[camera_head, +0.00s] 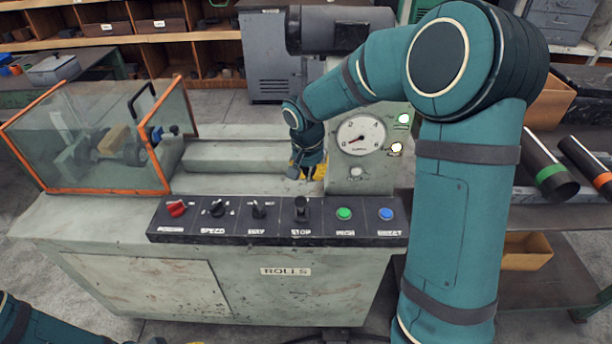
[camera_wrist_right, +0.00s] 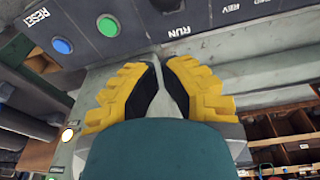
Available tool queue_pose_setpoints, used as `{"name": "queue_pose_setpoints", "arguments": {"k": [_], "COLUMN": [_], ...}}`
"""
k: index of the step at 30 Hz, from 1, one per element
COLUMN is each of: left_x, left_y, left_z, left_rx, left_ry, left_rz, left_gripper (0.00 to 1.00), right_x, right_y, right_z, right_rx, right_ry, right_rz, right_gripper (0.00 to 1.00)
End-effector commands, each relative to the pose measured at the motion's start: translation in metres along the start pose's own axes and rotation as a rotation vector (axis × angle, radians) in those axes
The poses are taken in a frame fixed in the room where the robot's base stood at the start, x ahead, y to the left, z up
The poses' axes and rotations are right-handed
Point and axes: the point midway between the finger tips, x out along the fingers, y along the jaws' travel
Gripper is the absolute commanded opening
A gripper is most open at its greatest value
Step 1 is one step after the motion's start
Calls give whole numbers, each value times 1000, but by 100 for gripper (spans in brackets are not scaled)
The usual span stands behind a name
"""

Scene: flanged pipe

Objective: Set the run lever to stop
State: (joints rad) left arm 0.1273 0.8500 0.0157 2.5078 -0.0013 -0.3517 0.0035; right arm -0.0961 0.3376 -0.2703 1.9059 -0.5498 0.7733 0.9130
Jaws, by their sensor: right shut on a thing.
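The run lever (camera_head: 301,208) is a dark upright lever on the black control panel (camera_head: 275,237), above a STOP label. In the right wrist view a RUN label (camera_wrist_right: 168,32) shows on the panel, with a dark part of the lever base at the top edge. My right gripper (camera_head: 307,172) hangs just beyond the panel, apart from the lever in the picture. In the wrist view its yellow fingers (camera_wrist_right: 161,75) are close together; what lies between them cannot be made out. Only a sliver of my left gripper (camera_head: 196,342) shows at the bottom edge.
A red switch (camera_head: 177,208), two black knobs, a green button (camera_head: 344,213) and a blue button (camera_head: 386,214) share the panel. A dial gauge (camera_head: 361,134) stands behind. An orange-framed guard (camera_head: 95,140) is at left; pipes (camera_head: 548,170) lie at right.

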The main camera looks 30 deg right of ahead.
Motion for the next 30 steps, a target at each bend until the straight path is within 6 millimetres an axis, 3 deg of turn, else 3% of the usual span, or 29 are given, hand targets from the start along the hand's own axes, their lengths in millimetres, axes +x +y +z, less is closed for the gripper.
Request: {"name": "queue_pose_setpoints", "arguments": {"k": [1,6,12,30], "left_x": [-2,-6,-9,-10], "left_y": [1,2,3,4], "left_z": [0,1,1,2], "left_rx": [0,-1,-1,-1], "left_ry": [-1,-4,-5,-6], "left_rz": [0,0,0,0], "left_gripper": [47,47,47,47], "right_x": [-13,-39,-61,-70], "right_y": [-1,3,6,7], "right_z": [12,36,57,66], "right_rx": [-7,-6,-5,-3], "right_ry": [1,2,2,1], "right_rz": [-6,-7,-5,-3], "right_gripper": [0,0,0,0]}}
